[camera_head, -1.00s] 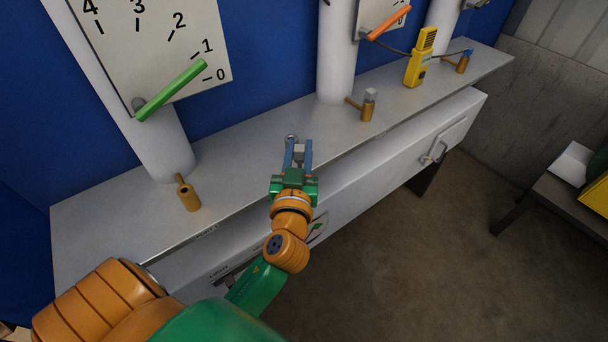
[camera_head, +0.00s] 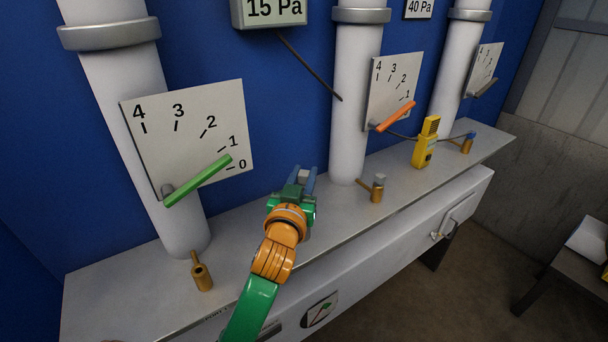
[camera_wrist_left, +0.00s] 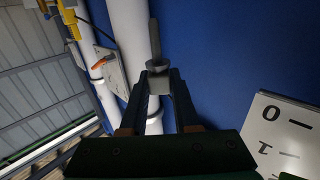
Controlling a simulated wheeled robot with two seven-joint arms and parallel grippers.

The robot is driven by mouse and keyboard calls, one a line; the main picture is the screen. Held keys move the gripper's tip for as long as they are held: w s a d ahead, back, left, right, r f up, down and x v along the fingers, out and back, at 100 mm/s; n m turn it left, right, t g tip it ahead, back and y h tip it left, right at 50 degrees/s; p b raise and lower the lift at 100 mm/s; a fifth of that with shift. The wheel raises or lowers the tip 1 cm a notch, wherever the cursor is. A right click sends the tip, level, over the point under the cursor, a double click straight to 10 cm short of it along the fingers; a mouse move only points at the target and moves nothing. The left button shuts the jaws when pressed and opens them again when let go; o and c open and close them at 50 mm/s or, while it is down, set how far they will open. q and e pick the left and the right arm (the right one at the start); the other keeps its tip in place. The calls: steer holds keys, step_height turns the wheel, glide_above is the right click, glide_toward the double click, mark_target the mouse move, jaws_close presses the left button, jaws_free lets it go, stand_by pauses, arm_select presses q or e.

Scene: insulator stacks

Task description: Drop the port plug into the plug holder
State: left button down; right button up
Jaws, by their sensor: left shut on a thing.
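My left gripper (camera_head: 306,178) is above the shelf, between the left and middle pipes, shut on the port plug (camera_head: 303,175). In the left wrist view the plug (camera_wrist_left: 158,80) is a grey block with a round collar and a thin rod, between the two dark fingertips (camera_wrist_left: 159,88). The left brass port (camera_head: 202,276) has an open end. The middle brass port (camera_head: 377,194) carries a grey plug. I cannot make out a plug holder in either view. My right gripper is not in view.
A dial plate with a green lever (camera_head: 198,181) is left of my gripper. A yellow meter (camera_head: 425,145) stands farther right with a hose to the right brass port (camera_head: 467,145).

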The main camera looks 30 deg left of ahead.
arm_select(q)
step_height(320, 180, down, 6)
steer(key=b, duration=0.3)
steer(key=shift+r+b, duration=0.25)
steer(key=shift+b, duration=0.15)
steer(key=shift+r, duration=0.15)
steer(key=shift+p, duration=0.55)
stand_by(0.6)
steer(key=shift+f+b, duration=2.05)
steer(key=shift+f, duration=0.55)
steer(key=c, duration=0.6)
jaws_free()
steer(key=shift+s, duration=0.1)
